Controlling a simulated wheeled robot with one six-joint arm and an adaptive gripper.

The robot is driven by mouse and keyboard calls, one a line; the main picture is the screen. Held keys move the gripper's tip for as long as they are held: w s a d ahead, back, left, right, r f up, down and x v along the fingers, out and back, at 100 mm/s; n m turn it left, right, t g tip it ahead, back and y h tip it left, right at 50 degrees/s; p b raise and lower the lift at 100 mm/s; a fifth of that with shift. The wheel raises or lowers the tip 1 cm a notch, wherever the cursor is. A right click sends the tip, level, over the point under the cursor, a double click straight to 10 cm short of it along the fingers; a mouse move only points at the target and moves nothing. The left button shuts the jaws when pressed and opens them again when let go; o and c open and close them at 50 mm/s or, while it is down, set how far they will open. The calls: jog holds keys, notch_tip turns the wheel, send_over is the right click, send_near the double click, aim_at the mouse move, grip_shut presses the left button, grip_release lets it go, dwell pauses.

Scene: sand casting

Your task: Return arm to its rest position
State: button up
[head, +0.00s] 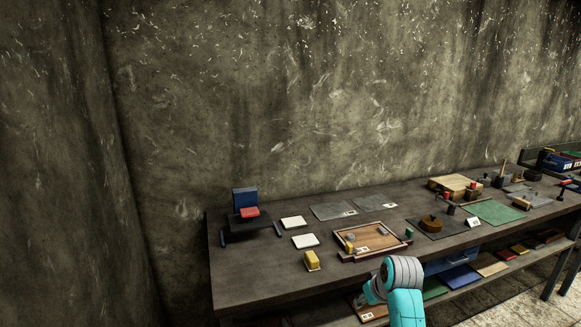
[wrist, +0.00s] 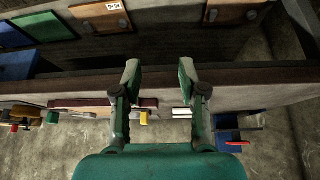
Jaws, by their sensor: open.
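My gripper (wrist: 158,72) is open in the wrist view. Its two fingers stand apart with nothing between them. In that view they overlap the front edge of the workbench (wrist: 240,92), which appears upside down; I cannot tell whether they touch it. In the head view my teal arm (head: 405,305) is at the bottom, right of centre, in front of the workbench (head: 265,280). The fingertips are not clearly visible there.
Coloured boards, including a blue one (head: 461,278), lie on the lower shelf. The bench's front left is clear.

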jog(key=s+a+f+m+t, duration=0.2)
jog(key=s+f+t, duration=0.1)
jog(key=s+f, duration=1.7)
jog(key=s+t+h, duration=0.1)
jog(key=s+t, duration=0.1)
jog(key=s, duration=1.5)
jog(key=s+a+r+t, duration=0.1)
jog(key=s+r+t, duration=0.3)
jog(key=s+r, duration=1.4)
jog(key=s, duration=0.5)
jog(key=shift+r+m, duration=0.4)
